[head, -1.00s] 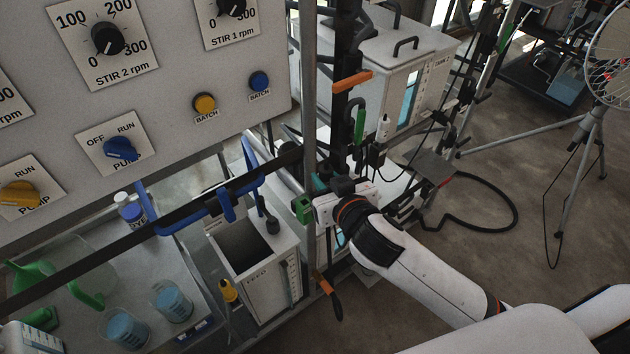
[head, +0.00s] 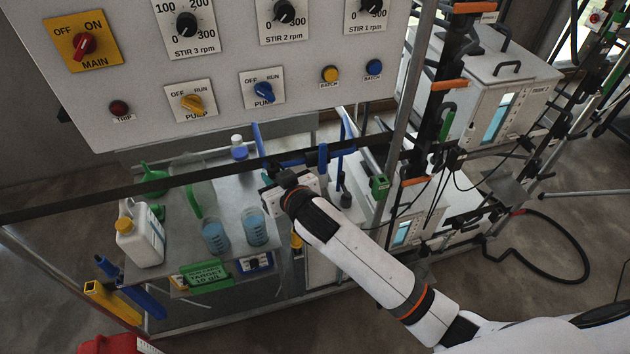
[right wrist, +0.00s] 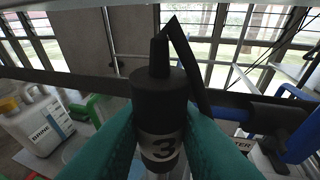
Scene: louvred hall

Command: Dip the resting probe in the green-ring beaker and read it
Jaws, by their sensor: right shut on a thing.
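My right gripper (head: 284,186) is above the bench, behind and right of the two beakers in the head view; its fingertips are hidden there by its own body. In the right wrist view its teal fingers (right wrist: 160,142) are shut on a black probe (right wrist: 160,98) with a pale band marked 3. The probe looks roughly upright; its lower end is hidden. Two beakers with blue liquid, one left (head: 215,236) and one right (head: 255,227), stand side by side on the bench. I cannot tell their ring colours. My left gripper is not in view.
A white jug (head: 139,234), labelled BRINE in the right wrist view, stands left on the bench (head: 178,258). A green-handled jug (head: 195,188) and a green funnel (head: 153,180) stand behind. A dark rail (head: 120,197) crosses in front, beneath the control panel (head: 215,60).

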